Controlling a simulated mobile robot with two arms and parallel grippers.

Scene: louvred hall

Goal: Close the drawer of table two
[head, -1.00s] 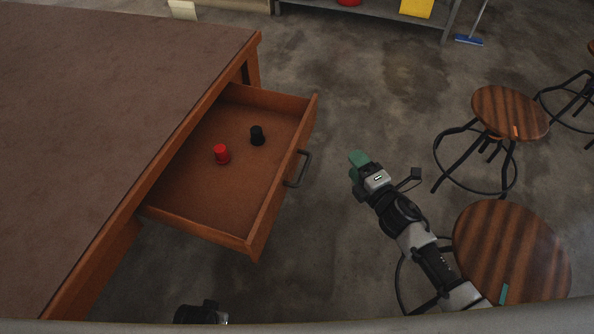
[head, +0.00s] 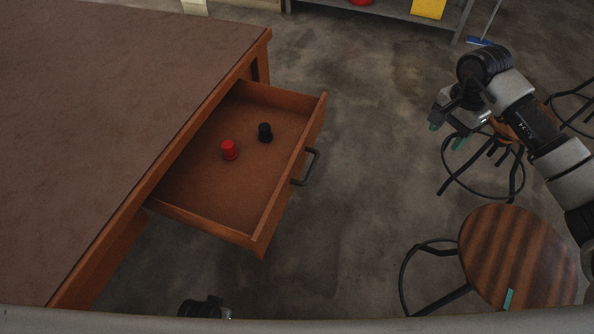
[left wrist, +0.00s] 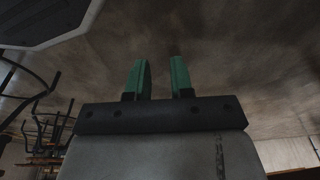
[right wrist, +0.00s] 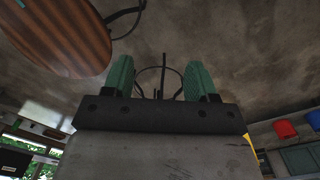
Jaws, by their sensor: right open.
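The brown wooden table (head: 110,110) is at the left of the head view. Its drawer (head: 215,195) is pulled out toward the right, with a dark bar handle (head: 312,167) on its front. A red cup-like piece (head: 229,150) and a black one (head: 265,132) are inside it. My right gripper (head: 446,134) is open and empty, to the right of the handle and well apart from it. Its green fingers also show apart in the right wrist view (right wrist: 160,80). My left gripper (left wrist: 160,80) is open and empty in the left wrist view, pointing over bare floor.
A round wooden stool (head: 515,255) stands at the lower right. Another stool (head: 497,160) behind it is partly hidden by my right arm. A grey shelf (head: 400,18) with a yellow box (head: 429,8) is at the back. The concrete floor (head: 365,150) between drawer and stools is clear.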

